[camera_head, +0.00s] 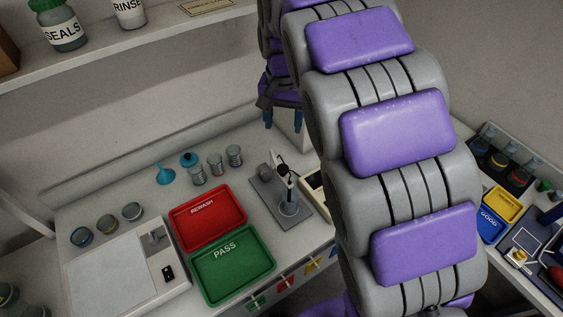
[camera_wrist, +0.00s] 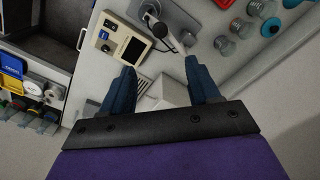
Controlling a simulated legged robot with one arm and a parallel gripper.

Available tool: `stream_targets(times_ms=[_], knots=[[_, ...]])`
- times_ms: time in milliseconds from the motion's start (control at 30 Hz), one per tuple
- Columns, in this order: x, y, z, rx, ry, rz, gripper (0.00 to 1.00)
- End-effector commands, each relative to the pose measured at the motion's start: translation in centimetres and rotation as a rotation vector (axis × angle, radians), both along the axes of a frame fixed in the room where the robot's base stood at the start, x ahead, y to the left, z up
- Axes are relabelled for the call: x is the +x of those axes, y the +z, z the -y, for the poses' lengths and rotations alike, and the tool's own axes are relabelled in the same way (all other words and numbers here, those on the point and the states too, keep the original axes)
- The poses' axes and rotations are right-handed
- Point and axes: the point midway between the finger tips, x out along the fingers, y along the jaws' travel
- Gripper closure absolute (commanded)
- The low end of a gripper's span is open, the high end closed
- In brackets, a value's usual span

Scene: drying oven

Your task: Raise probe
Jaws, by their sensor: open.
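The probe (camera_head: 291,185) is a slim upright piece with a black top, on a grey stand (camera_head: 265,189) on the bench. Its lower end is at a small clear vessel (camera_head: 289,208); I cannot tell how deep it sits. My gripper (camera_head: 283,122) has blue fingers and is behind and above the stand in the head view. In the wrist view my gripper (camera_wrist: 160,68) is open, with nothing between its fingers. A meter (camera_wrist: 123,43) with a dark screen lies beside the stand.
A red REWASH tray (camera_head: 208,235) and a green PASS tray (camera_head: 232,284) lie left of the stand. Jars (camera_head: 215,161) and a blue funnel (camera_head: 165,174) stand behind them. A shelf (camera_head: 120,48) is above. My arm hides much of the right side.

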Motion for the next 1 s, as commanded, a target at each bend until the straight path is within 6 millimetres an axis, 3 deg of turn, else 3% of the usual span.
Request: stream_targets(times_ms=[700,1000], knots=[[-0.1,-13.5,0.2,0.0,0.001,-0.001,0.39],[0.0,-16.3,0.1,0.0,0.0,0.001,0.39]])
